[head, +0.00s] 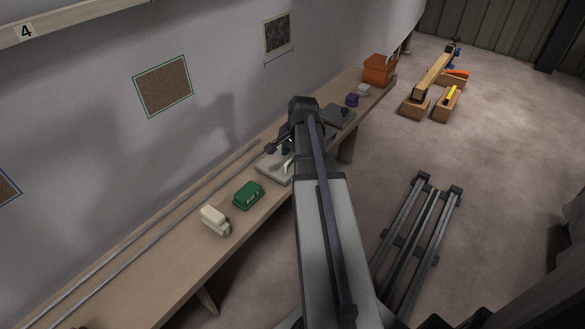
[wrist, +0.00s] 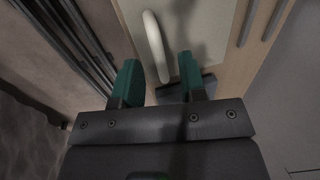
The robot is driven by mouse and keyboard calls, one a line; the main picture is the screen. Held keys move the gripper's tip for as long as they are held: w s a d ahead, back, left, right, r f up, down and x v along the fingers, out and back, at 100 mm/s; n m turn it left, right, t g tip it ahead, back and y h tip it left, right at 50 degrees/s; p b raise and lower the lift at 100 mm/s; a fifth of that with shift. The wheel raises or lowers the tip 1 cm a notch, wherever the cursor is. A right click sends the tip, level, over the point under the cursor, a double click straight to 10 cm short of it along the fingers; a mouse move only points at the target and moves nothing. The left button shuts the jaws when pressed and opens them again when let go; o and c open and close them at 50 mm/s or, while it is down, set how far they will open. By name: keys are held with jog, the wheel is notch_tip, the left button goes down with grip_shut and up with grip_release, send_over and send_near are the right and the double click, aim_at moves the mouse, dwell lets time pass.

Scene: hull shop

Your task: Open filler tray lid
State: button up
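The pale filler tray lid (head: 271,170) lies flat on the bench, partly hidden behind my arm in the head view. Its curved white handle (head: 288,164) stands up on it. In the wrist view, the lid (wrist: 205,25) is at the top, and the handle (wrist: 154,45) runs down towards the gap between my fingers. My gripper (wrist: 159,66) has its two green fingers apart, with nothing clamped between them. The near end of the handle appears between the fingertips; how far it is from them in depth I cannot tell. In the head view my gripper (head: 285,149) is just above the lid.
On the bench (head: 120,283) are a green box (head: 248,195), a cream block (head: 214,219), a dark grey plate with a knob (head: 338,117), a purple item (head: 352,100) and an orange box (head: 379,69). Long rods lie along the wall. A rail frame (head: 415,235) stands on the floor.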

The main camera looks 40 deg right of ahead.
jog(key=shift+w+f, duration=0.1)
jog(key=shift+f, duration=0.45)
jog(key=shift+r, duration=0.15)
jog(key=shift+c, duration=0.2)
grip_shut()
